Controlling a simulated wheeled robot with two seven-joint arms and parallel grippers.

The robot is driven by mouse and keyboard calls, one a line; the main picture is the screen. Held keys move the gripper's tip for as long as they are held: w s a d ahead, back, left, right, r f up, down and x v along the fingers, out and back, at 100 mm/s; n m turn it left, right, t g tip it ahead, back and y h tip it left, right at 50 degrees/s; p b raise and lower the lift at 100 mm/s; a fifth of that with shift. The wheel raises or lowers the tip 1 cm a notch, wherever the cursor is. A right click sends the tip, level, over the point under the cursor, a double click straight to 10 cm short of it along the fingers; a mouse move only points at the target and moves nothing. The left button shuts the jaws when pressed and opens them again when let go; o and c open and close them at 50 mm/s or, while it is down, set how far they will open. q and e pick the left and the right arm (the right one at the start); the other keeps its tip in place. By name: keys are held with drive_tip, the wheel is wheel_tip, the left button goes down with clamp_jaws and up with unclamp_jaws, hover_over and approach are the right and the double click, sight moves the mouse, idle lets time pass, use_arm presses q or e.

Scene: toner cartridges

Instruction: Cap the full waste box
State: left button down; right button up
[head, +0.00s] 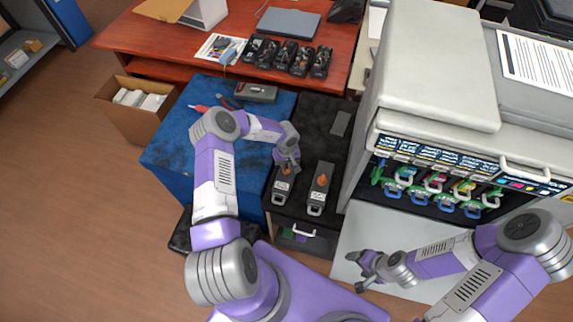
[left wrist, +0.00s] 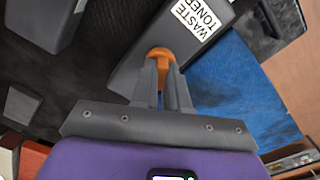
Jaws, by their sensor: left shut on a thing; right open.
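Two dark grey waste boxes stand side by side on the black cabinet top: a left one (head: 282,188) and a right one (head: 317,196). The right box has an orange piece on its top. My left gripper (head: 288,163) is over the far end of the left box. In the left wrist view its fingers (left wrist: 163,85) are shut on an orange cap (left wrist: 160,54) at the end of the box labelled "WASTE TONER" (left wrist: 165,38). I cannot tell whether the cap is fully seated. My right gripper (head: 368,272) is open and empty over the pale surface at the lower right.
The printer (head: 437,60) with its open front and colored cartridge handles stands at the right. A blue-covered table (head: 172,140) lies left, with a grey box (head: 256,92) on it. Several black cartridges (head: 290,57) stand on the red desk (head: 135,35).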

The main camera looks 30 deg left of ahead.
use_arm(q)
drive_tip(key=c, duration=0.6)
unclamp_jaws()
drive_tip(key=shift+r, duration=0.1)
use_arm(e)
drive_tip(key=shift+r, duration=0.15)
use_arm(q)
drive_tip(key=shift+r+p, duration=3.1)
drive_tip(key=shift+r, duration=0.35)
use_arm(e)
wheel_tip(320, 180, up, 6)
drive_tip(key=shift+f, duration=0.1)
use_arm(q)
drive_tip(key=shift+f, duration=0.1)
clamp_jaws()
